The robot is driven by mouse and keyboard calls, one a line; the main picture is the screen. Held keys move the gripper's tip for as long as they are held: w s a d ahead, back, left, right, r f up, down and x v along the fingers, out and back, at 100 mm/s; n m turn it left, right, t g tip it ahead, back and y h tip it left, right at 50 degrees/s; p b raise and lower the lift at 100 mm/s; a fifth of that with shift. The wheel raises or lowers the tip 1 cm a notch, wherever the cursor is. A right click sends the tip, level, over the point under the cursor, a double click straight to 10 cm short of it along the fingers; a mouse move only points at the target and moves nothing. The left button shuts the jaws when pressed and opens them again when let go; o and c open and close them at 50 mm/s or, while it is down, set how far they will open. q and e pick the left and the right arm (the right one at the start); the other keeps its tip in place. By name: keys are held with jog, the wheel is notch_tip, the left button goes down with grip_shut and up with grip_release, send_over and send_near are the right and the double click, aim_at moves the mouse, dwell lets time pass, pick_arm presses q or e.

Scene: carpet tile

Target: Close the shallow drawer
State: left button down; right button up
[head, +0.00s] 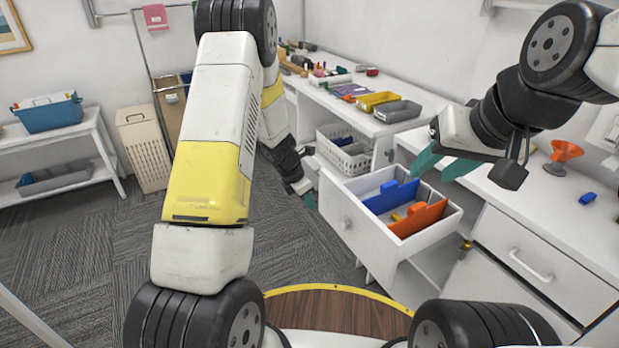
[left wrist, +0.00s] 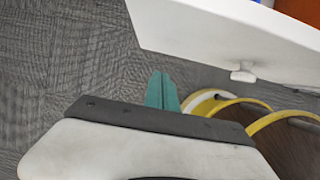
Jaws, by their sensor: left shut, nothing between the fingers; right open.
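The shallow drawer (head: 365,243) is white and stands pulled out from the white bench, with its round knob (head: 347,224) on the front panel. It holds blue and orange dividers. In the left wrist view the drawer front (left wrist: 225,38) and its knob (left wrist: 243,75) show at the upper right. My left gripper (head: 309,200) is to the left of the drawer front, apart from it; its teal fingers (left wrist: 162,90) are shut together and empty. My right gripper (head: 445,163) is open and empty, above the far right side of the drawer near the bench top.
A white basket (head: 343,150) sits on a shelf just behind the drawer. A closed drawer with a bar handle (head: 530,266) is to the right. Carpet is clear left of the drawer.

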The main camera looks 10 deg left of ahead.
pick_arm(q)
jog(key=shift+w+d, duration=0.6)
jog(key=shift+d, duration=0.2)
jog(key=shift+w+d, duration=0.6)
jog(key=shift+d, duration=0.2)
jog(key=shift+d, duration=0.1)
